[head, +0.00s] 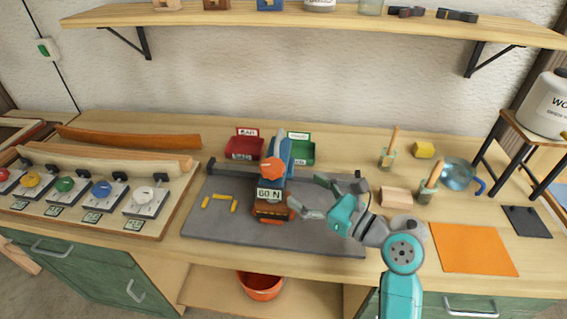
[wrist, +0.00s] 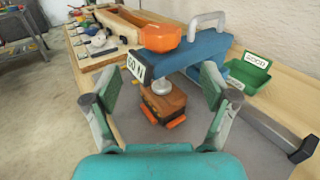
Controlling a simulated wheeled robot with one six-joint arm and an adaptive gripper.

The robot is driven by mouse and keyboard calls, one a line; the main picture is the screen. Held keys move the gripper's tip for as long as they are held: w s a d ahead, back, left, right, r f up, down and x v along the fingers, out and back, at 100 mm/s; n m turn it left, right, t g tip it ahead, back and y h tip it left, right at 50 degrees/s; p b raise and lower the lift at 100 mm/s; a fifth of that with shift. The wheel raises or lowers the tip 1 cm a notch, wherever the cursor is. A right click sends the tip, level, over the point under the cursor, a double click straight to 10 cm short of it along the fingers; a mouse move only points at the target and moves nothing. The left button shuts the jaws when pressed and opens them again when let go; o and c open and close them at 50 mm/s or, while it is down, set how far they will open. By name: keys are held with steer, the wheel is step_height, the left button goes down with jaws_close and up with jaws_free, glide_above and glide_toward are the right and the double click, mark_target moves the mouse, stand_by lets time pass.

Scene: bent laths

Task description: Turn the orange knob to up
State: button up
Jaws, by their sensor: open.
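The orange knob (head: 272,168) is a chunky faceted cap on the front top of a blue press (head: 284,150); it also shows in the wrist view (wrist: 160,37). I cannot tell which way it points. A white "60 N" sign (head: 269,195) hangs just below it, and the wrist view shows it at an angle (wrist: 136,67). My gripper (head: 308,190) is open and empty, to the right of the press front and apart from the knob. In the wrist view, its spread fingers (wrist: 160,85) frame the lower press, with the knob beyond and above the fingertips.
A brown block (head: 272,208) sits under the press on a grey mat (head: 330,236). Yellow strips (head: 219,201) lie left of it. Red (head: 244,149) and green (head: 303,153) bins stand behind. Colored dials line the left bench; brushes (head: 389,152) stand right. A shelf (head: 330,18) spans above.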

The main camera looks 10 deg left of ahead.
mark_target(281, 173)
steer(key=x, duration=1.1)
steer(key=shift+r, duration=0.25)
steer(key=c, duration=1.2)
